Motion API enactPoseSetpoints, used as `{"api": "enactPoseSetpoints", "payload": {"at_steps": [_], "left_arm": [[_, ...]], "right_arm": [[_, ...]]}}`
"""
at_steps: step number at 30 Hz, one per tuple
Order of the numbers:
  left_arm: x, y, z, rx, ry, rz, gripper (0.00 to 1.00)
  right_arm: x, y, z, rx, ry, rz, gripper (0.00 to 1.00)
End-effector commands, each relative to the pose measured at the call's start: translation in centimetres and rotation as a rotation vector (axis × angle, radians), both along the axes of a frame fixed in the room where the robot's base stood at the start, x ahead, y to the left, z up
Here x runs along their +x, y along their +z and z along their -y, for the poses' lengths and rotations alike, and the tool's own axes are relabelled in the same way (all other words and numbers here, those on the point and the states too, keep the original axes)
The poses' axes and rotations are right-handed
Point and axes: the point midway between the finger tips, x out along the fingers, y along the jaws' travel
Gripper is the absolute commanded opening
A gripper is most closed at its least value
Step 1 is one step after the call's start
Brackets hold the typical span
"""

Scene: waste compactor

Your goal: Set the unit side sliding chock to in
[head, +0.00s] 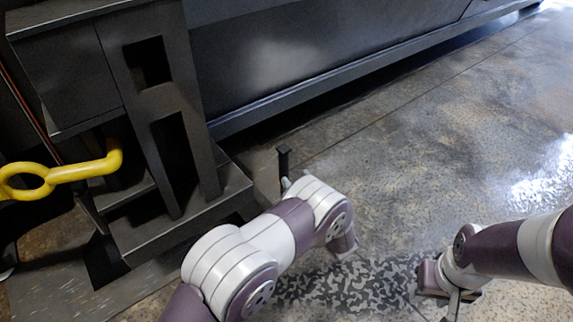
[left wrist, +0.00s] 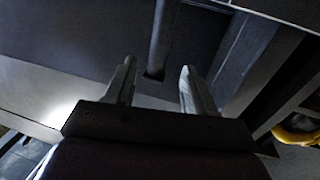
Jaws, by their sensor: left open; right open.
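A dark upright post (head: 283,165) with a flat top stands beside the black frame's foot; I take it for the sliding chock's handle, but no label shows. In the left wrist view a dark rod (left wrist: 158,42), seemingly the same post, stands beyond and between the fingertips. My left gripper (left wrist: 158,75) is open and nothing is between its fingers. In the head view only light fingertips of my left gripper (head: 288,184) show close to the post, the rest hidden behind my arm. My right gripper (head: 453,302) is low at the lower right, open, partly hidden.
A black steel frame (head: 185,135) with square openings stands at left. A yellow ring-ended handle (head: 75,172) sticks out from it and also shows in the left wrist view (left wrist: 298,130). A long black body (head: 300,50) runs behind. Speckled floor (head: 410,150) at right is clear.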

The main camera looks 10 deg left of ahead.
Motion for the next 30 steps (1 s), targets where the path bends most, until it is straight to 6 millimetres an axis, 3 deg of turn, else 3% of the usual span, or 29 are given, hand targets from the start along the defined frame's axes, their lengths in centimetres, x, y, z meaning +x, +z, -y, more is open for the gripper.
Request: {"api": "enactPoseSetpoints", "payload": {"at_steps": [1,9,21,22,27,30], "left_arm": [[1.0,-0.9,-1.0,-0.002,0.005,0.005,0.54],[5.6,-0.6,-4.8,-0.003,0.0,0.004,0.54],[6.8,0.0,-5.8,-0.002,-0.003,0.001,0.54],[6.8,0.0,-5.8,-0.002,-0.003,0.001,0.51],[6.8,0.0,-5.8,-0.002,-0.003,0.001,0.0],[6.7,0.0,-5.8,-0.002,-0.003,0.001,0.0]], "right_arm": [[0.0,-1.7,0.0,0.0,0.0,-0.001,0.43],[0.0,-5.0,0.0,0.0,0.0,-0.001,0.43],[0.0,-5.3,0.0,0.0,0.0,0.0,0.43],[0.0,-5.3,0.0,0.0,0.0,0.0,0.43],[0.0,-5.3,0.0,0.0,0.0,0.0,0.43],[0.0,-5.2,0.0,0.0,0.0,0.0,0.43]]}}
